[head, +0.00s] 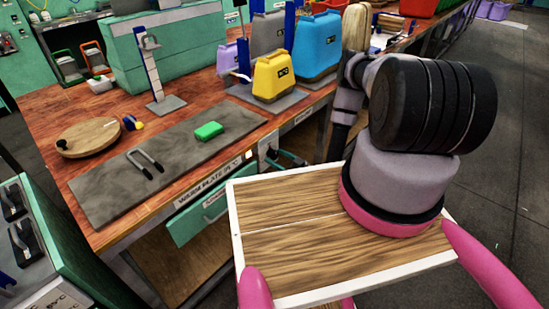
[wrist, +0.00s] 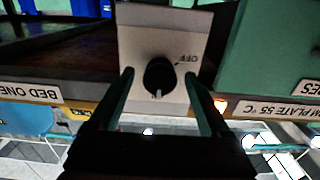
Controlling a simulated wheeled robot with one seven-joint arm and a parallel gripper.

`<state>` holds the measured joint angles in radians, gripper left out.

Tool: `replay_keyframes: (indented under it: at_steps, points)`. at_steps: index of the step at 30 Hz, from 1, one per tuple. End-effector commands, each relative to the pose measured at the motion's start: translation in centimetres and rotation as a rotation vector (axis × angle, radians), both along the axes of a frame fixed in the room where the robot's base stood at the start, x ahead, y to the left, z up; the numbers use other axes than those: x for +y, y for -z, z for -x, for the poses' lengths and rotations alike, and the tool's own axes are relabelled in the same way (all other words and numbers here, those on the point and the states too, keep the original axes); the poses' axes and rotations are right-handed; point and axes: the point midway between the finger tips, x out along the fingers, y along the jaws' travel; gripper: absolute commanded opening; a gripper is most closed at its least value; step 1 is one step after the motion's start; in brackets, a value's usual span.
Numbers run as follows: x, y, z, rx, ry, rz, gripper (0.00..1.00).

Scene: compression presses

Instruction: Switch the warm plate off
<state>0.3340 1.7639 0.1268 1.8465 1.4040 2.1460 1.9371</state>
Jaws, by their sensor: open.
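The warm plate (head: 112,184) is a grey slab on the wooden bench in the head view. Its label (head: 210,187) reads "WARM PLATE" on the bench front. In the wrist view, which shows the lettering upside down, a black round knob (wrist: 160,74) sits on a pale panel (wrist: 135,40). The word OFF (wrist: 187,60) is at the knob's upper right. The knob's white pointer (wrist: 157,94) points down in the picture, away from OFF. My gripper (wrist: 160,78) is open, with one finger either side of the knob; contact is unclear.
Yellow (head: 273,76) and blue (head: 318,47) containers stand behind. A green drawer (head: 200,214) is under the plate label.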

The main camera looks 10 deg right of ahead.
Motion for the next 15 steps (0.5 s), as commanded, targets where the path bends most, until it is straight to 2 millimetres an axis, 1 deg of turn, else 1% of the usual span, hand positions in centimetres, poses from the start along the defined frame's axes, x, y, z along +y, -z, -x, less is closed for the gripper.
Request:
replay_keyframes:
  at_steps: [5,6,8,9,11,12,15]
  points:
    - [-0.01,0.00,-0.01,0.000,0.000,0.000,0.81]
    - [-0.01,0.00,-0.01,0.000,0.000,0.000,0.66]
    - [-0.02,0.00,0.00,0.000,0.000,0.000,0.43]
    - [-0.01,-0.01,0.00,0.000,0.000,0.000,0.27]
    - [-0.01,-0.01,0.00,0.000,0.000,0.000,0.04]
    - [-0.01,-0.01,0.01,0.000,0.000,0.000,0.00]
    - [-0.01,-0.01,0.01,-0.001,-0.001,0.002,0.00]
